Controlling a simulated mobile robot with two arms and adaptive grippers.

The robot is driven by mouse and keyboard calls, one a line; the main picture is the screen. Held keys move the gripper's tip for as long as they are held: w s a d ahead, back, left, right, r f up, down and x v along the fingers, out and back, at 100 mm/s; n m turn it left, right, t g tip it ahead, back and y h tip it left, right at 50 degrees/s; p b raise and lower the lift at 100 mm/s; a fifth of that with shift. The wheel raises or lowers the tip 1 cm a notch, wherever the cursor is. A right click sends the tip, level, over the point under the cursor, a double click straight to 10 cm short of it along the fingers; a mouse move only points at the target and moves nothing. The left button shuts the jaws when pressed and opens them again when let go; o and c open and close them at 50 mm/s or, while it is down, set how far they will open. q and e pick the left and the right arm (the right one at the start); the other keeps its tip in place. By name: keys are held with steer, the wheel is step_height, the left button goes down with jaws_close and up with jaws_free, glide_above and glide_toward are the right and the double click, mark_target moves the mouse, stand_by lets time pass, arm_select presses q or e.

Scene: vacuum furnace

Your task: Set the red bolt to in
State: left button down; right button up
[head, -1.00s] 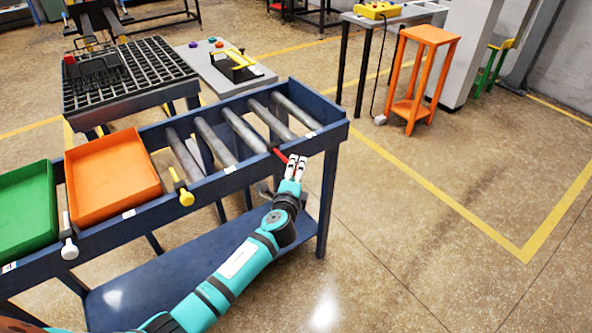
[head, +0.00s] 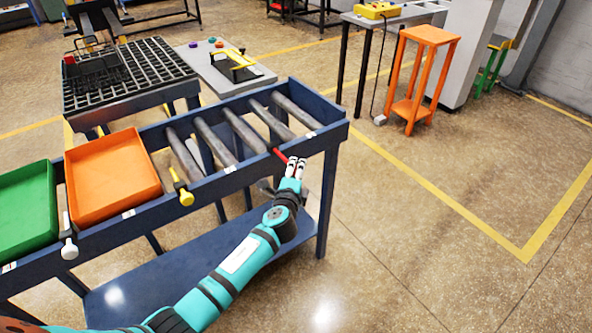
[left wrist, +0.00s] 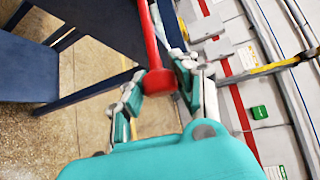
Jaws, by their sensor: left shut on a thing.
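The red bolt (head: 281,155) sticks out from the front rail of the blue roller rack, near the rack's right end. In the left wrist view it is a red rod (left wrist: 152,38) ending in a round red knob (left wrist: 160,82). My left gripper (head: 293,161) is at the outer end of the bolt, in front of the rail. In the left wrist view its fingers (left wrist: 160,88) are on both sides of the knob, shut on it. How far the bolt's inner end reaches is hidden by the rail. My right gripper is not in view.
A yellow bolt (head: 183,190) and a white bolt (head: 68,240) stand along the same rail to the left. The rack holds an orange tray (head: 112,178), a green tray (head: 22,212) and bare rollers (head: 207,142). The floor right of the rack is clear.

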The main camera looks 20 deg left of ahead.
mark_target(281, 155)
arm_select(q)
steer(key=shift+a+f, duration=0.1)
steer(key=w+a+b, duration=0.1)
steer(key=w+a, duration=0.1)
steer(key=a, duration=0.1)
steer(key=w+a, duration=0.2)
steer(key=shift+w+a+b, duration=0.35)
steer(key=shift+w+a, duration=0.05)
steer(key=c, duration=1.6)
jaws_free()
steer(key=o, duration=0.7)
steer(key=shift+s+a, duration=0.15)
steer(key=shift+s, duration=0.1)
steer(key=shift+c, duration=0.2)
steer(key=shift+w+d, duration=0.1)
steer(key=shift+d, duration=0.1)
steer(key=s+d+r, duration=0.1)
steer(key=s, duration=1.1)
steer(key=shift+d+r, duration=0.25)
steer(key=shift+r, duration=0.1)
steer(key=shift+w, duration=0.1)
